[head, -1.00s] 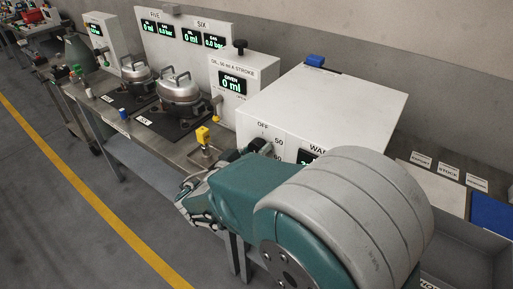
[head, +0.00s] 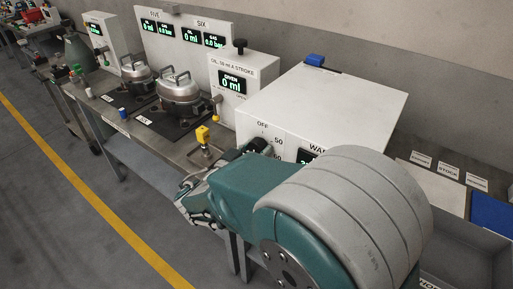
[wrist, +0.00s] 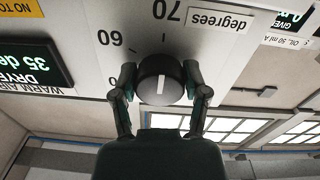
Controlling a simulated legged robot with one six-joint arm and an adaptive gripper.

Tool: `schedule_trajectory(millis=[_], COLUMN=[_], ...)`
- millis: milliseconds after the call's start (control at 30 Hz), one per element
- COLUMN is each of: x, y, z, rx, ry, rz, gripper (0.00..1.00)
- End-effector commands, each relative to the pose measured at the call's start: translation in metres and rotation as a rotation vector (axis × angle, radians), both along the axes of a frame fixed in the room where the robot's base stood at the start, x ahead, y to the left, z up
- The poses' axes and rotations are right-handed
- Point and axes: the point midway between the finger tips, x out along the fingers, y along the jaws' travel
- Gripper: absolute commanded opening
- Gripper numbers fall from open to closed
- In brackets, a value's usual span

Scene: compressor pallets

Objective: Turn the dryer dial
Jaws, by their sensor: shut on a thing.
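The dryer dial (wrist: 160,78) is a round black knob with a white line, in the middle of the wrist view, which is upside down. The line stands upright in the picture. My gripper (wrist: 160,84) has one finger on each side of the dial and is shut on it. The marks 60 and 70 and the word degrees show around it. The dryer (head: 335,100) is a big white box in the head view, with OFF, 50 and 60 on its front. My arm hides much of that front. The dryer display (wrist: 32,63) reads 35, partly cut off.
Left of the dryer, the oil dispenser (head: 258,68) reads 0 ml. A yellow-topped part (head: 202,133) stands at the bench's front edge. Two silver compressors (head: 180,88) sit further left. A blue tray (head: 490,215) lies to the right. The floor in front is clear.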

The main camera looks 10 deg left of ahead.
Motion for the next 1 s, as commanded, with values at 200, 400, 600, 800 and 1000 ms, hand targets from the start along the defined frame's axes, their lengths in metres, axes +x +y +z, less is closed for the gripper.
schedule_trajectory(millis=[200, 400, 600, 800, 1000], x=[0.000, 0.000, -0.001, -0.023, -0.062], y=[0.001, 0.000, -0.001, 0.011, 0.030], z=[-0.002, -0.001, 0.000, 0.000, -0.001], rx=[-0.001, 0.000, 0.001, -0.001, 0.000], ry=[0.005, 0.002, 0.001, 0.001, 0.002], rz=[0.002, 0.002, 0.002, 0.006, 0.007], gripper=[0.93, 0.93, 0.93, 0.93, 0.93])
